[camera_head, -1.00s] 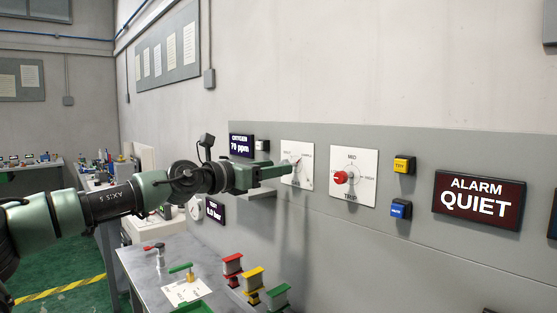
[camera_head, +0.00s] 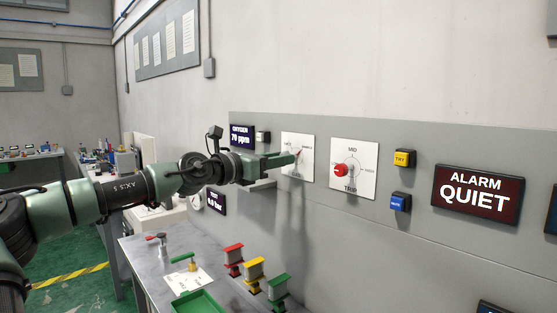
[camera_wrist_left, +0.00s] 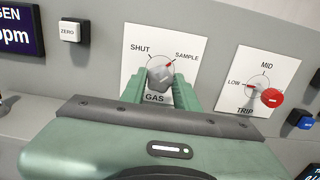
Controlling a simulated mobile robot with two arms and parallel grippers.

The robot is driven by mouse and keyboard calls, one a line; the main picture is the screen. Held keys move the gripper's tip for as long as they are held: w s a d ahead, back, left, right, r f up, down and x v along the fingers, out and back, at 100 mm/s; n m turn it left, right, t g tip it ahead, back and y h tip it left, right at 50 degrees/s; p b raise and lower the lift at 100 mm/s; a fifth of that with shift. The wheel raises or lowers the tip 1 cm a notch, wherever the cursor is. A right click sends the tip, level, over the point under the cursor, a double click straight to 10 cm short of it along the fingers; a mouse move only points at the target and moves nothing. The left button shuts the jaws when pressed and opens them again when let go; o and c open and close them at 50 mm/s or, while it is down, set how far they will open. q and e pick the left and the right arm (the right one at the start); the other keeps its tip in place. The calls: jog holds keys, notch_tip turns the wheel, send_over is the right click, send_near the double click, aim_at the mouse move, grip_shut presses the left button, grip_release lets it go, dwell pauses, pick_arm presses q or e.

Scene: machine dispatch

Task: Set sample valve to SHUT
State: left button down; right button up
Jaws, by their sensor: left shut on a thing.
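The sample valve is a grey knob (camera_wrist_left: 160,77) on a white square plate (camera_wrist_left: 133,70) marked GAS, SHUT and SAMPLE. In the left wrist view its red pointer aims up and right, toward SAMPLE. SHUT is printed at the upper left of the plate. The plate also shows in the head view (camera_head: 306,172), on the grey wall panel. My left gripper (camera_head: 291,160) reaches it from the left. In the left wrist view its green fingers (camera_wrist_left: 160,90) are shut on the knob, one on each side. My right gripper is not in view.
Right of the plate is a TRIP dial (camera_head: 365,184) with a red knob (camera_head: 341,170). Further right are a yellow TRY button (camera_head: 404,157), a blue button (camera_head: 400,202) and an ALARM QUIET sign (camera_head: 478,195). Below, a bench (camera_head: 150,258) holds colored handles and a green tray (camera_head: 196,304).

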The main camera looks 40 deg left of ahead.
pick_arm(q)
jog(key=shift+n, duration=0.3)
jog(key=shift+a+n+p, duration=0.1)
jog(key=shift+n+p, duration=2.85)
jog(key=shift+n, duration=5.75)
jog(key=c, duration=1.1)
grip_release()
jog(key=shift+o, duration=0.2)
jog(key=shift+f, duration=0.1)
